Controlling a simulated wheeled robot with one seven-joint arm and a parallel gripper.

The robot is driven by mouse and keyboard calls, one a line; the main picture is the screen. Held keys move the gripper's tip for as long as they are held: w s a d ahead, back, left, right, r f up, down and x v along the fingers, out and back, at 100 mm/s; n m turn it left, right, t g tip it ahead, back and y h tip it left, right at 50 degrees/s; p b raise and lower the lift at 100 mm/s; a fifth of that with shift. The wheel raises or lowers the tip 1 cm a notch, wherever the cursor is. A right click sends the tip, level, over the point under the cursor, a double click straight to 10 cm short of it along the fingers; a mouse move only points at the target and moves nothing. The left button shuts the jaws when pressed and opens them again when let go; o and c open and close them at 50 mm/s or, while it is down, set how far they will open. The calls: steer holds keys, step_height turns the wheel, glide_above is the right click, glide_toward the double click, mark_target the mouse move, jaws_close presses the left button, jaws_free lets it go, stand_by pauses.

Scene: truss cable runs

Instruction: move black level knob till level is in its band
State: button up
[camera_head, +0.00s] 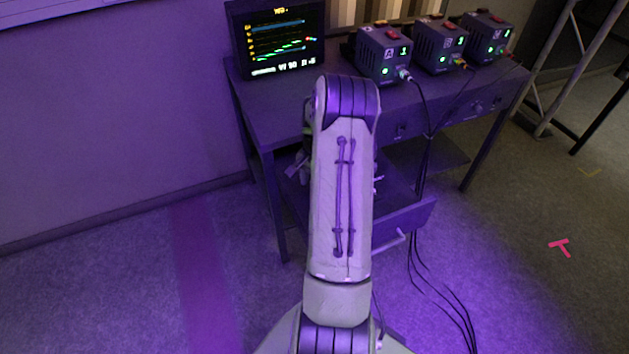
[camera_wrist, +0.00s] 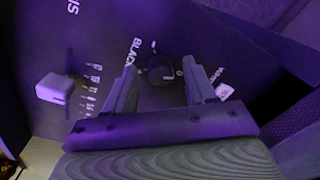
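The black level knob (camera_wrist: 160,70) is a dark round knob on a dark panel in the wrist view, with the label "BLACK" beside it. My gripper (camera_wrist: 161,76) is open, with one finger on each side of the knob and a visible gap to both. Whether the fingertips reach down to the knob's depth I cannot tell. In the head view my arm hides the knob and gripper. A monitor (camera_head: 278,40) at the back left shows yellow, blue and green traces; its small text is too small to read.
In the wrist view a light block-shaped control (camera_wrist: 55,88) sits left, beside a printed scale. In the head view three grey boxes, one of them the leftmost box (camera_head: 383,54), stand on the desk (camera_head: 270,112) with cables. An open drawer (camera_head: 408,219) juts out right of my arm.

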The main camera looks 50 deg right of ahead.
steer(key=shift+r, duration=0.1)
step_height(320, 180, up, 16)
steer(key=p, duration=0.4)
steer(key=shift+s+f, duration=0.2)
steer(key=shift+s, duration=0.15)
steer(key=w+a+r+n+t+h+p, duration=0.15)
steer(key=a+r+n+p, duration=0.45)
steer(key=a+r, duration=1.3)
steer(key=s+a+r+n+t+y, duration=0.1)
steer(key=s+a+n+t, duration=0.2)
steer(key=s+a+n, duration=0.7)
steer(key=s+a+p, duration=0.1)
steer(key=s+a, duration=0.2)
steer(key=a, duration=0.2)
steer(key=shift+a+r+n, duration=0.3)
steer(key=shift+r+n, duration=0.1)
